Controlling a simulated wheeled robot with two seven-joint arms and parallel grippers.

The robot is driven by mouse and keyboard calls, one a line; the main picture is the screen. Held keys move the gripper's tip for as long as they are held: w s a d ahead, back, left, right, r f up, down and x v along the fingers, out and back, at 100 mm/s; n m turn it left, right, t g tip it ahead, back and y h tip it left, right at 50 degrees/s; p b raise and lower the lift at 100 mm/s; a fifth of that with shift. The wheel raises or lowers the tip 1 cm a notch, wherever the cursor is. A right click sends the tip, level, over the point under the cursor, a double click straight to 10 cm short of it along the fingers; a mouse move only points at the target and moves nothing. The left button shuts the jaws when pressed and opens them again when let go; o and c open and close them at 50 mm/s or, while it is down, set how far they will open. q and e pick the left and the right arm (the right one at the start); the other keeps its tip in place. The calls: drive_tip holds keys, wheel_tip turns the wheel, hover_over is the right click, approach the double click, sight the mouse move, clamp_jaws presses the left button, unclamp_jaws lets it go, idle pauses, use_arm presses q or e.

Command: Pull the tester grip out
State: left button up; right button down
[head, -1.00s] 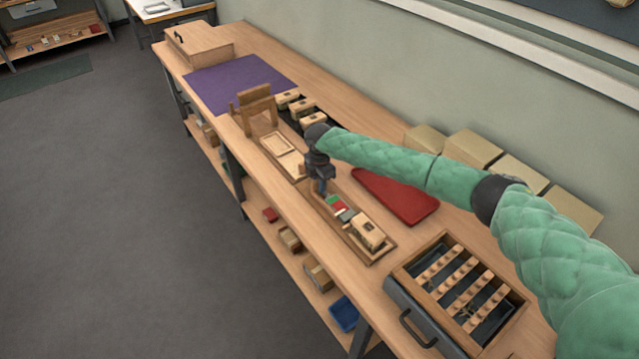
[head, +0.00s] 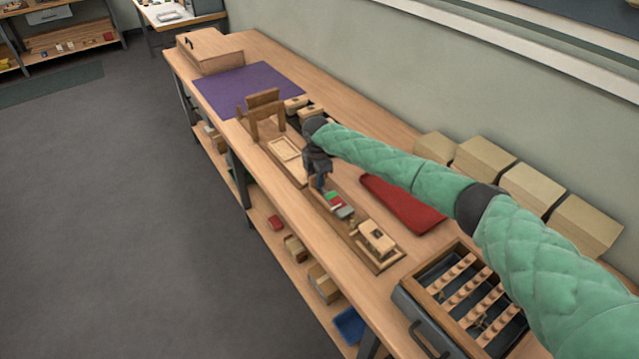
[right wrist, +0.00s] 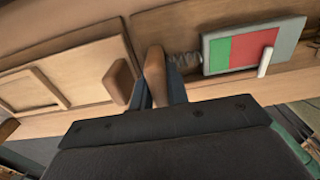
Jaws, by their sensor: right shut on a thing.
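The tester has a grey gauge plate (head: 345,212) with green and red fields and a white pointer; in the right wrist view the gauge plate (right wrist: 290,42) shows the pointer (right wrist: 265,62) near the red field's right side. A spring (right wrist: 184,60) lies between the plate and the wooden tester grip (right wrist: 154,68). My right gripper (head: 319,187) is over the bench at the tester's far-left end. In the right wrist view my right gripper (right wrist: 160,92) is shut on the tester grip. My left gripper is not in view.
A wooden block (head: 372,238) sits on the near end of the tester's board. A shallow wooden tray (head: 285,148) and a wooden stand (head: 266,112) are to the left. A red mat (head: 400,203) and a drawer of pegged strips (head: 412,290) lie to the right. Boxes (head: 535,188) line the wall.

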drive_tip(key=c, duration=1.4)
unclamp_jaws()
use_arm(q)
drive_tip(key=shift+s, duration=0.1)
use_arm(e)
drive_tip(key=shift+o, duration=0.2)
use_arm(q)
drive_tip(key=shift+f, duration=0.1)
